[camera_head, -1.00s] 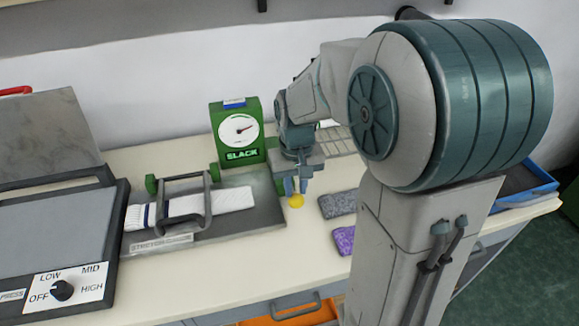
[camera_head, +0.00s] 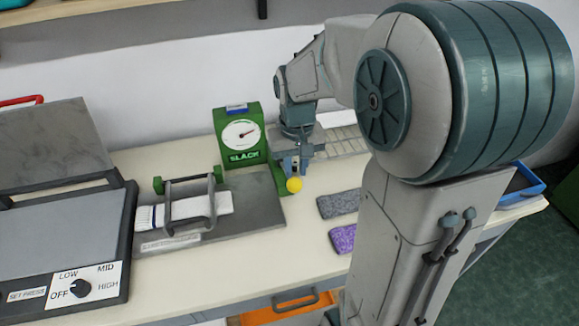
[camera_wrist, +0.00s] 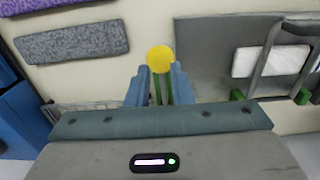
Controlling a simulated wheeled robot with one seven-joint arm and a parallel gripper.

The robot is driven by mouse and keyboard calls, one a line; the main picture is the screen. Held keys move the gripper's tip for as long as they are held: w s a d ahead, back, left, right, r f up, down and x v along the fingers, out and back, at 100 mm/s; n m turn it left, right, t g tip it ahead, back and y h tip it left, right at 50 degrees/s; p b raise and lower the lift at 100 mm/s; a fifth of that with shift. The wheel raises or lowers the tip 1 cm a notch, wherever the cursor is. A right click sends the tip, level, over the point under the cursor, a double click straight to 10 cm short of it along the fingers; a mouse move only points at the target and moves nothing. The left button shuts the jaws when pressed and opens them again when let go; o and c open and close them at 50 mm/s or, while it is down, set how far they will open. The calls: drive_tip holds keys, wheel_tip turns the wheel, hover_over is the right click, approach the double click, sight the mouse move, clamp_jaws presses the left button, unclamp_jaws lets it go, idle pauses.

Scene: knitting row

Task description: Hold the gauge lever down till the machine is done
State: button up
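The green gauge (camera_head: 238,138) has a white dial and a sign reading SLACK. Its lever ends in a yellow ball knob (camera_head: 294,185), which stands right of the grey stretch plate (camera_head: 262,212). My gripper (camera_head: 293,172) points down at the lever, its fingers just behind the knob. In the wrist view the fingers of my gripper (camera_wrist: 160,80) are apart, with the green lever stem (camera_wrist: 158,92) between them and the knob (camera_wrist: 160,59) beyond the tips. I cannot tell whether a finger touches the stem. A white knit piece (camera_head: 222,203) lies under the plate's clamp frame (camera_head: 190,222).
A set press (camera_head: 75,236) with a dial (camera_head: 80,288) stands open at left. A grey swatch (camera_head: 338,204) and a purple swatch (camera_head: 343,238) lie right of the lever. A wire rack (camera_head: 345,142) is behind my gripper. A blue tray (camera_head: 528,188) is at far right.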

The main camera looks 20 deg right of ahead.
drive_tip(key=shift+r+p, duration=1.55)
drive_tip(key=shift+r, duration=0.8)
drive_tip(key=s+r+t, duration=0.3)
drive_tip(key=s+r, duration=0.1)
drive_tip(key=s, duration=0.9)
drive_tip(key=shift+s, duration=0.4)
